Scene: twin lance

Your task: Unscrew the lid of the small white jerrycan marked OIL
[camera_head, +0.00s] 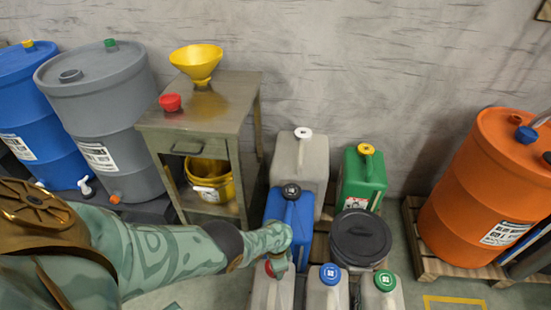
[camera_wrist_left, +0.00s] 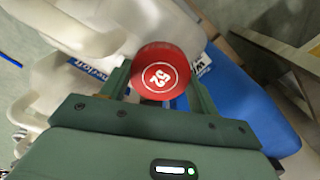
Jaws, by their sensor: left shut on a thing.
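A small white jerrycan (camera_head: 271,291) stands in the front row at the bottom of the head view. Its red lid (camera_head: 270,268) is partly covered by my left gripper (camera_head: 278,262). In the left wrist view the red lid (camera_wrist_left: 160,72) carries a white number in a ring and sits between the fingers of my left gripper (camera_wrist_left: 160,88), which is shut on it. Pale jerrycan parts (camera_wrist_left: 55,30) show beside the lid. I cannot read an OIL marking on this jerrycan. My right gripper is not in view.
A blue jerrycan (camera_head: 290,215) stands directly behind, with a white-capped grey one (camera_head: 302,160) and a green one (camera_head: 362,180). Front-row neighbours have a blue lid (camera_head: 330,273) and a green lid (camera_head: 385,280). A black-lidded tub (camera_head: 360,238) is close right.

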